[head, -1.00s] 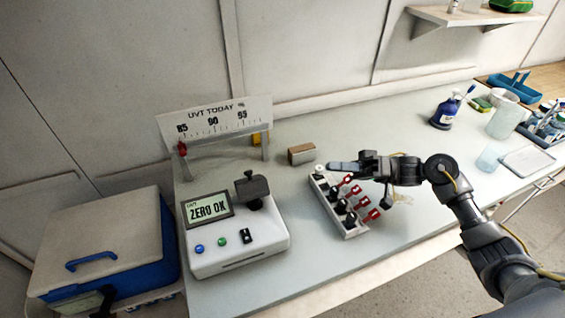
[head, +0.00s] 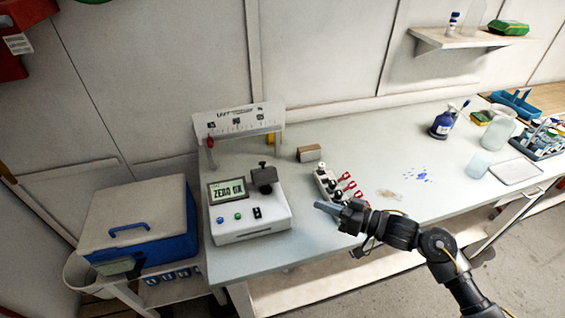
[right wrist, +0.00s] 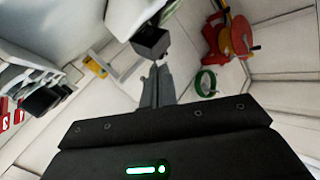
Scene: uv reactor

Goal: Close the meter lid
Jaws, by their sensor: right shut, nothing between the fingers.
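The meter (head: 248,225) is a white box on the bench, with a display reading "ZERO OK" and small coloured buttons. Its dark grey lid (head: 264,175) stands raised at the back right of the top, above a dark port. A dark grey block that looks like the lid (right wrist: 150,43) shows beyond the fingers in the right wrist view. My right gripper (head: 322,206) is shut and empty, pointing left towards the meter, to its right and apart from it. It also shows in the right wrist view (right wrist: 155,82). My left gripper is not in view.
A white rack (head: 323,180) with black holders and red tags lies just behind my right gripper. A small brown box (head: 309,153) and a scale sign (head: 238,121) stand behind. A blue cooler (head: 140,215) is left of the bench. Bottles stand at the far right.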

